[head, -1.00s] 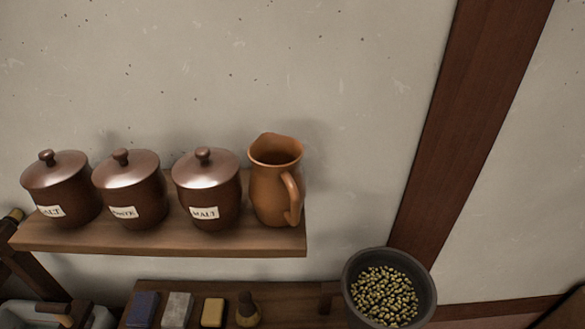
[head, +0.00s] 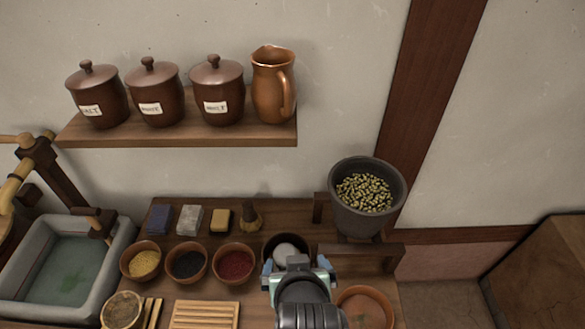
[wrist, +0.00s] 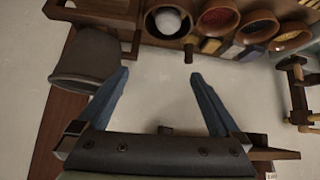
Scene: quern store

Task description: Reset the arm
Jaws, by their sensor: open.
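My gripper (head: 299,266) reaches over the wooden worktop (head: 222,275) in the head view, beside a dark bowl (head: 271,241) with a white rounded thing (head: 287,252) in it. In the wrist view my gripper (wrist: 154,88) has its two blue fingers spread wide, with nothing between them. The wrist picture shows the counter things along its top and the pale wall behind the fingers. The grey pot (wrist: 88,66) shows left of the fingers there. My arm hides part of the worktop in the head view.
A grey pot of greenish grains (head: 350,213) stands on a wooden stand. Bowls of yellow (head: 145,263), black (head: 188,264) and red (head: 234,262) contents line the worktop. A stone basin (head: 118,262) is left. The shelf (head: 190,137) holds lidded jars and a copper-brown jug (head: 270,88).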

